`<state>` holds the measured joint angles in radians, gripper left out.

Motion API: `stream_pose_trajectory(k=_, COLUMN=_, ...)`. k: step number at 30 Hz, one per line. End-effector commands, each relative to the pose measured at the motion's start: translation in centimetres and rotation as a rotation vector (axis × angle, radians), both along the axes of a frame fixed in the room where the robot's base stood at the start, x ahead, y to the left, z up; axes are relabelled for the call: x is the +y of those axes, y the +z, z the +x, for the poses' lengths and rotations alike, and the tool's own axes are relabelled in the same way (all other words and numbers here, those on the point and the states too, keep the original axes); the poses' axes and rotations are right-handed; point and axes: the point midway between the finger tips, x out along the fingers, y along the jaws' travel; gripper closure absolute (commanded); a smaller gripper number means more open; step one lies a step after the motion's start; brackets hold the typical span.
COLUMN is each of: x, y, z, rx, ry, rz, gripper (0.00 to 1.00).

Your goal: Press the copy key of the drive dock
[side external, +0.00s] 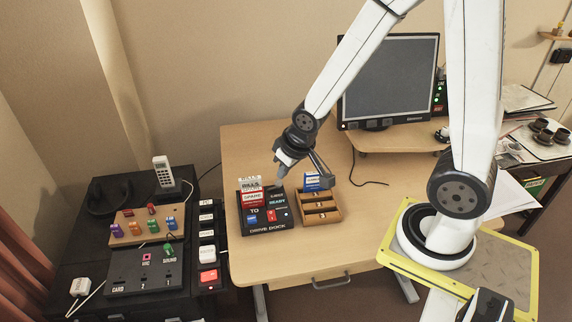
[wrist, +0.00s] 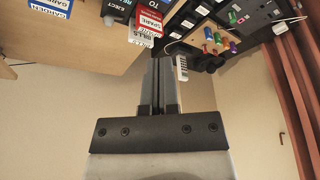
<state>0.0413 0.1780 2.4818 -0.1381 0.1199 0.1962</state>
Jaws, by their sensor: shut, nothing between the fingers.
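The black drive dock (side external: 262,229) sits on the wooden desk, holding a red-labelled SPARE cartridge (side external: 252,197) and a white-topped BILLS cartridge (side external: 250,184). On its face are a blue piece (side external: 252,219) and a red piece (side external: 271,216); their small lettering is unreadable, so I cannot tell which key is copy. My gripper (side external: 280,176) is shut and empty, above the dock's back right part, apart from its face. In the wrist view my shut fingers (wrist: 160,75) point towards the SPARE (wrist: 148,24) and BILLS (wrist: 141,39) labels; the dock's lower face is out of frame.
A wooden rack (side external: 321,217) with a blue GARDEN cartridge (side external: 312,182) stands close right of the dock. A monitor (side external: 390,80) is behind. A black cabinet at left carries a panel of coloured knobs (side external: 143,226) and a phone (side external: 163,171). The desk front is clear.

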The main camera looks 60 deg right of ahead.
Motion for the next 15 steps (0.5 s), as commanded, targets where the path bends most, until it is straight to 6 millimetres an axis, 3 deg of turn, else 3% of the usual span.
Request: stream_pose_trajectory(k=15, x=-1.1, y=-5.5, z=6.9, rx=-0.213, ry=-0.124, rz=0.149, gripper=1.0)
